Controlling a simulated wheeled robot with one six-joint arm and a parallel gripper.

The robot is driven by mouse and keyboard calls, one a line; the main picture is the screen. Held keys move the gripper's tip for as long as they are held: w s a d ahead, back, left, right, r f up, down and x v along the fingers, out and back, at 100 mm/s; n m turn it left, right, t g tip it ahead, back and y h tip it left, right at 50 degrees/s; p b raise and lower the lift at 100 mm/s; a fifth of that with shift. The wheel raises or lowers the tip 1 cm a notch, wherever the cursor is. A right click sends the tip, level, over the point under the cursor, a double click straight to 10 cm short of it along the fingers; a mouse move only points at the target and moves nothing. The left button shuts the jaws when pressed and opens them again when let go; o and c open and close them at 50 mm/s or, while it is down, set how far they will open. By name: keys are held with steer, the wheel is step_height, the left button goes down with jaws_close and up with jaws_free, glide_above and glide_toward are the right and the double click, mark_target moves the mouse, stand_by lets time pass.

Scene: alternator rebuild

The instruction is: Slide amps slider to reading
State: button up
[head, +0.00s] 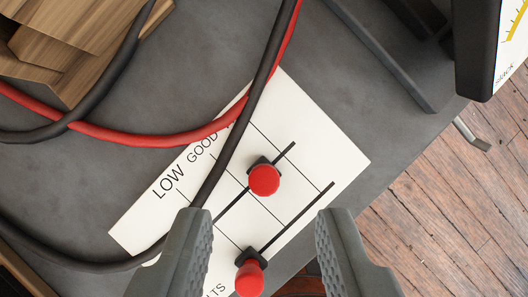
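A white panel (343,150) lies tilted on the grey bench, printed LOW and GOOD with thin cross lines. It has two dark slots, each with a red-knobbed slider. The upper slider (264,180) sits partway along its slot; any label for that row is hidden, so I cannot read it as amps. The lower slider (250,278) sits near the lower-left end of its slot, beside lettering ending in LTS. My gripper (265,222) is open and empty. Its fingers are on either side of the panel's middle, with the upper knob between and just beyond the tips in the picture.
A black cable (235,142) crosses the panel's left part, over the lettering. A red cable (150,139) runs across its upper corner. A wooden block (75,35) is at upper left. A dark-framed gauge (480,50) is at upper right. Wood floor (450,210) shows past the bench edge.

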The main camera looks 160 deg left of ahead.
mark_target(264, 184)
steer(key=shift+x, duration=1.5)
jaws_close()
